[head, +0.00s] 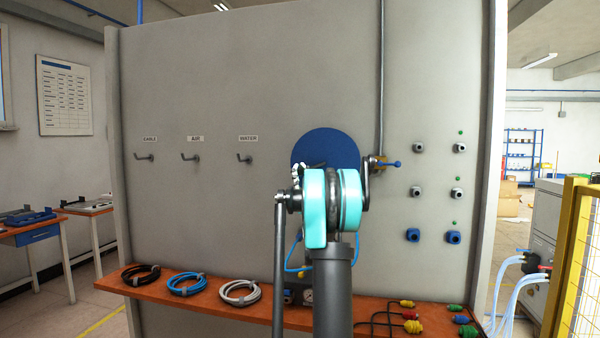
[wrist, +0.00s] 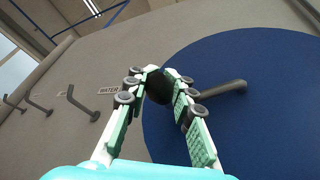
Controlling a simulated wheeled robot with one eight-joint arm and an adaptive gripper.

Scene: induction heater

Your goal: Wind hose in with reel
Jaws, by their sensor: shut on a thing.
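The reel (head: 325,147) is a blue disc on the grey panel, its lower part hidden behind my arm. In the wrist view the reel (wrist: 265,125) fills the right side, with a grey crank bar (wrist: 225,89) standing out from its face. My gripper (wrist: 163,75) is shut on a dark knob (wrist: 158,90), seemingly the crank handle, between its fingers. In the head view my gripper (head: 305,168) shows only partly, in front of the reel. A blue hose (head: 289,258) hangs below the reel, partly hidden by my arm.
A pipe with a blue-levered valve (head: 386,163) runs right of the reel. Hooks labelled cable, air and water (head: 245,158) are on the left. An orange shelf (head: 140,283) below holds coils and connectors. A yellow fence (head: 570,260) stands at right.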

